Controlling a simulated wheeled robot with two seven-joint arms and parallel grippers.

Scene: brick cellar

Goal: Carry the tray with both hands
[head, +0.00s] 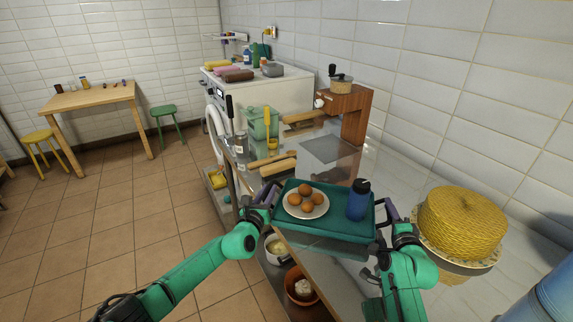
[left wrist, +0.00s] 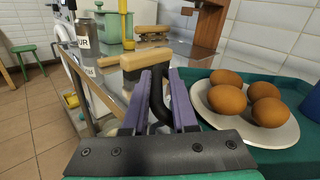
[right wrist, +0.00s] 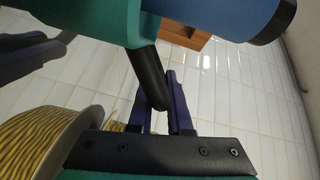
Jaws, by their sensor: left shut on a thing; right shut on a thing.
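The teal tray (head: 330,228) is level above the metal counter in the head view. On it are a white plate (head: 291,209) with several brown eggs (head: 306,197) and an upright blue bottle (head: 358,200) with a dark cap. My left gripper (head: 268,193) is shut on the tray's left handle, a black bar (left wrist: 157,98) between its purple fingers in the left wrist view. My right gripper (head: 388,216) is shut on the tray's right handle, a black bar (right wrist: 148,75) in the right wrist view. The bottle (right wrist: 235,18) shows there above the tray's edge.
A yellow woven basket (head: 462,222) stands close to the right of my right gripper. A wooden grinder (head: 343,100), wooden-handled tools (head: 272,160) and a green canister (head: 262,122) are behind the tray. A small table (head: 90,97) and stools are far left; the floor between is open.

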